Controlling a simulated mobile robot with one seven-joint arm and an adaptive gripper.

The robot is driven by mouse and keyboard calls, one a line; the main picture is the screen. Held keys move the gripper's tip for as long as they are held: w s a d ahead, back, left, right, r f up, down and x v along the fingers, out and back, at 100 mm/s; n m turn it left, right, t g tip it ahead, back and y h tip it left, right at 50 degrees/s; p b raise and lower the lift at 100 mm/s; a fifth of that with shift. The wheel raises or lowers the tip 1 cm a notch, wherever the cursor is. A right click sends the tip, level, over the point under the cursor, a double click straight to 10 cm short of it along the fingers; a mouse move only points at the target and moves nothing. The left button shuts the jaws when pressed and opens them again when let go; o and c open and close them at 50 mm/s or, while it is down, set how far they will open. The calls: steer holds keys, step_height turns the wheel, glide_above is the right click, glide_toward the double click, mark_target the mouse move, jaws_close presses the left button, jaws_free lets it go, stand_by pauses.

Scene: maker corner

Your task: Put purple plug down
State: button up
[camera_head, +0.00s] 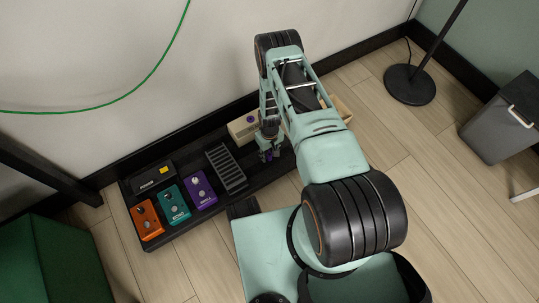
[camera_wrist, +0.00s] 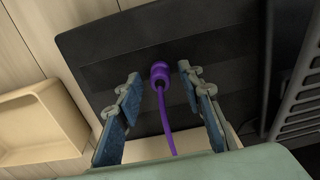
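The purple plug (camera_wrist: 160,72) sits on the black board (camera_wrist: 100,45) in the wrist view, with its purple cable (camera_wrist: 167,120) running down toward a cream box (camera_wrist: 145,150). My gripper (camera_wrist: 158,76) is open around the plug. One finger is on each side, with a visible gap to the plug on both sides. In the head view my gripper (camera_head: 269,150) is low over the right part of the black board (camera_head: 180,232).
A ribbed black pedal (camera_head: 226,168) lies left of my gripper, then purple (camera_head: 200,190), teal (camera_head: 172,205) and orange (camera_head: 146,221) pedals. The cream box (camera_head: 240,129) stands behind by the wall. A tan tray (camera_wrist: 40,125) lies beside the board. A lamp base (camera_head: 409,84) stands right.

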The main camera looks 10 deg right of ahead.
mark_target(270, 154)
step_height(270, 154, up, 12)
steer(key=p, duration=0.3)
steer(key=shift+f+p, duration=0.2)
steer(key=shift+p, duration=0.2)
